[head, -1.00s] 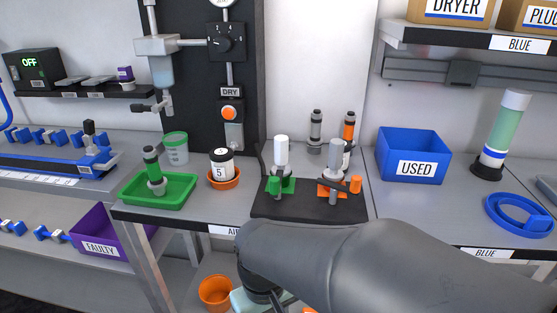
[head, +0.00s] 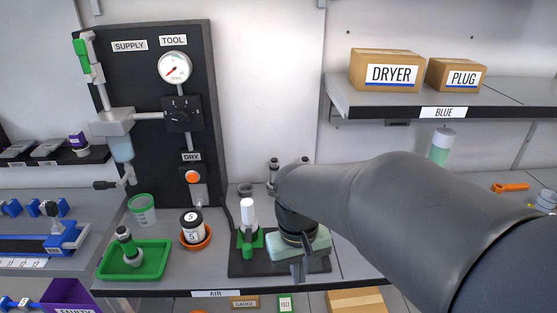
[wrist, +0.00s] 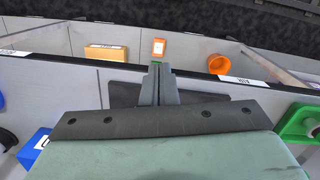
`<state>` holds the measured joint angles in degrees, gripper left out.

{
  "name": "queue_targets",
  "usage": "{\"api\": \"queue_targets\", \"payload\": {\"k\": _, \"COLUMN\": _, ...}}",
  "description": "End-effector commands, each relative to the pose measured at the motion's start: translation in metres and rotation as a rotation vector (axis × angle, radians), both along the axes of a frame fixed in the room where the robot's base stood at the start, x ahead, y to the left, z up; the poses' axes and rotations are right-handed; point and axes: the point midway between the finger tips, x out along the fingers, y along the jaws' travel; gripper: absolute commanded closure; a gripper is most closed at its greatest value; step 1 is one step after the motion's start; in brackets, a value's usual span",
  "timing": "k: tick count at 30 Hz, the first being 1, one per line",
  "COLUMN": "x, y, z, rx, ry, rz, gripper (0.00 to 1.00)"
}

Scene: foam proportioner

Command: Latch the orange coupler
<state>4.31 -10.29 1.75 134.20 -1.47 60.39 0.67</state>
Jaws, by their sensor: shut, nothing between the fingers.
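The orange coupler is hidden behind my arm and gripper in the head view, and I cannot make it out in the wrist view. My gripper (head: 298,275) is shut and empty, pointing down over the right part of the black base plate (head: 240,267). In the wrist view its closed fingers (wrist: 159,75) stand over the dark plate (wrist: 124,94). Whether they touch the coupler cannot be told. The green coupler (head: 248,240) with its white-topped cylinder (head: 248,212) stands upright just left of my gripper.
The black panel (head: 160,75) rises behind. An orange bucket (wrist: 219,64) and a cardboard box (wrist: 107,52) show beyond the bench edge.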

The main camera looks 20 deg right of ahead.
Motion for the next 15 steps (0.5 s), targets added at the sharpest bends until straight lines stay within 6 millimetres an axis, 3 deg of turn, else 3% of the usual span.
{"api": "queue_targets", "payload": {"k": 1, "x": 0.025, "y": -0.008, "z": 0.037, "rx": -0.004, "ry": 0.024, "rz": -0.020, "gripper": 1.00}}
{"api": "queue_targets", "payload": {"k": 3, "x": 0.054, "y": -0.018, "z": 0.049, "rx": -0.006, "ry": 0.061, "rz": -0.042, "gripper": 1.00}}
{"api": "queue_targets", "payload": {"k": 9, "x": 0.134, "y": -0.054, "z": 0.064, "rx": 0.005, "ry": 0.167, "rz": -0.110, "gripper": 1.00}}
{"api": "queue_targets", "payload": {"k": 15, "x": 0.190, "y": -0.096, "z": 0.067, "rx": 0.041, "ry": 0.251, "rz": -0.175, "gripper": 1.00}}
